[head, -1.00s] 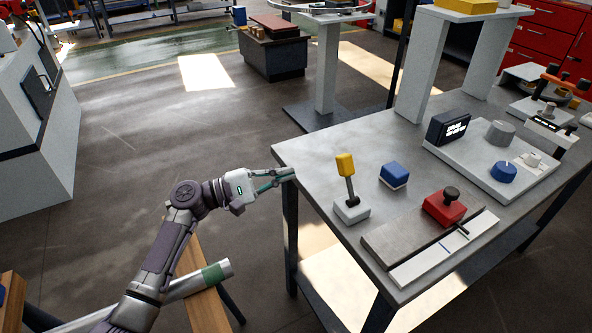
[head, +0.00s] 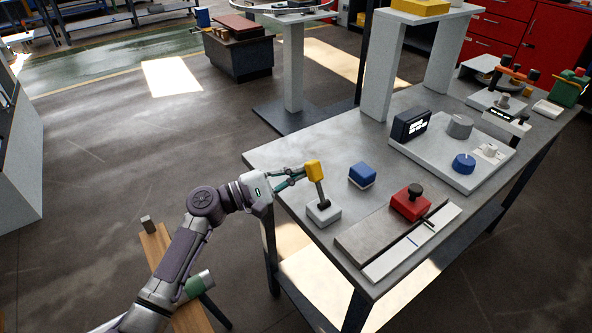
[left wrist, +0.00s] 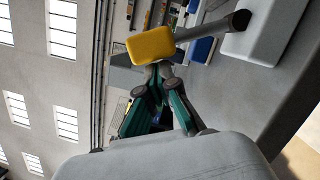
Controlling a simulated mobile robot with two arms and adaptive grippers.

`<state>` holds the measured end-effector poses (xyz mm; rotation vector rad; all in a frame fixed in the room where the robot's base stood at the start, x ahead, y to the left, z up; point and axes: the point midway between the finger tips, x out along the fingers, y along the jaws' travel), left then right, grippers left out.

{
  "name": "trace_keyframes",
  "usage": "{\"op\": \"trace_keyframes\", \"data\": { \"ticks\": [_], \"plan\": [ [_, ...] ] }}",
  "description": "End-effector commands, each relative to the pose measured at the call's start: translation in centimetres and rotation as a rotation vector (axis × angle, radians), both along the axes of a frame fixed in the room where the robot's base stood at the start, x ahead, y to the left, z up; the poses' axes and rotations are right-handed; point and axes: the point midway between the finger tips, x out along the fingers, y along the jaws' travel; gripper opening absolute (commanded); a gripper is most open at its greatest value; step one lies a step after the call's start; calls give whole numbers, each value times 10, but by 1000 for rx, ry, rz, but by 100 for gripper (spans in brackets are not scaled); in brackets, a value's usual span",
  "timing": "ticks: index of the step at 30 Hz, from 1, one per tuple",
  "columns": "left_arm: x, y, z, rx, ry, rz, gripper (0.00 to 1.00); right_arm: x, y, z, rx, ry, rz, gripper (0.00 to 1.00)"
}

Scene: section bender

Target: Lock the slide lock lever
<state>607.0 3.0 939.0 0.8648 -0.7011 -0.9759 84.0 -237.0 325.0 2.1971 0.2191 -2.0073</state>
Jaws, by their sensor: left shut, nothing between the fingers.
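The lever is a grey rod with a yellow knob (head: 314,170) on a white base block (head: 323,213) near the table's left front edge. It stands nearly upright, leaning slightly left at the top. My left gripper (head: 302,174) is shut and empty, its fingertips right beside the knob's left side. In the left wrist view the yellow knob (left wrist: 152,45) is just beyond the closed fingertips (left wrist: 158,70); I cannot tell whether they touch. My right gripper is not in view.
A blue block (head: 362,174) stands right of the lever. A red block with a black knob (head: 410,202) sits on a grey plate (head: 375,232) nearer the front. A panel with dials (head: 450,160) lies behind.

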Motion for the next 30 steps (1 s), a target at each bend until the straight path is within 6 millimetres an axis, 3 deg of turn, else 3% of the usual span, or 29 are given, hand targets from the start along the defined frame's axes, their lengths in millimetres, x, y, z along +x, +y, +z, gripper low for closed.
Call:
{"op": "trace_keyframes", "data": {
  "ticks": [20, 30],
  "plan": [
    [-4, -3, 6, 52, -72, -1, 0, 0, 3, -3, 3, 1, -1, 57],
    [-13, -9, 16, 145, -203, -2, 0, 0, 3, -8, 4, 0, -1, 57]
  ]
}}
